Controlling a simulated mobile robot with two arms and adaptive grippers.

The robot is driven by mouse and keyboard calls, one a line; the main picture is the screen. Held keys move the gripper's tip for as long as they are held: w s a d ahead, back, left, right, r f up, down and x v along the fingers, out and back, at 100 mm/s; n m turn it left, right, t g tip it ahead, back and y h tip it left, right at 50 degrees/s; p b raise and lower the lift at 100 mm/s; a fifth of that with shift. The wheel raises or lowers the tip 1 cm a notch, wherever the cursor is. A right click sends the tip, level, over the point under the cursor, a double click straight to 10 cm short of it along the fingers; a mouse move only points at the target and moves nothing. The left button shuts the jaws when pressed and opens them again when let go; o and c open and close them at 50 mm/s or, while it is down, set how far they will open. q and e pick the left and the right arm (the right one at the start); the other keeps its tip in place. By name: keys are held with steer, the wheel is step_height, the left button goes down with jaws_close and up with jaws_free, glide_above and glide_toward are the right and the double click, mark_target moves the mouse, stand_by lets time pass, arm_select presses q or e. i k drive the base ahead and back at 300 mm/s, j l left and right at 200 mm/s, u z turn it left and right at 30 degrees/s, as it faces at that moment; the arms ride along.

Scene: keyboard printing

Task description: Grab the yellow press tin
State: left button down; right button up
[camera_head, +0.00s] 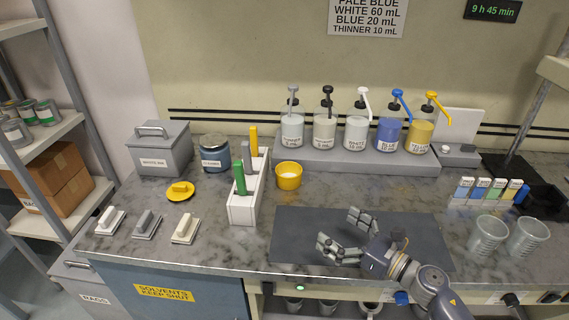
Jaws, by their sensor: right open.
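A small round yellow tin (289,179) with a pale inside stands on the counter, right of the white rack and in front of the grey pump shelf. A flat round yellow piece (181,191) with a raised yellow block on it lies farther left. My right gripper (344,233) is open and empty above the dark mat (295,225), to the right of and nearer than the yellow tin, apart from it. My left gripper is out of view.
The white rack (243,208) holds upright green, grey and yellow handles close left of the tin. Several pump bottles (355,132) stand on the grey shelf behind. Clear cups (488,235) stand at right. The mat's left part is clear.

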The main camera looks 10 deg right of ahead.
mark_target(289, 174)
steer(key=i, duration=0.85)
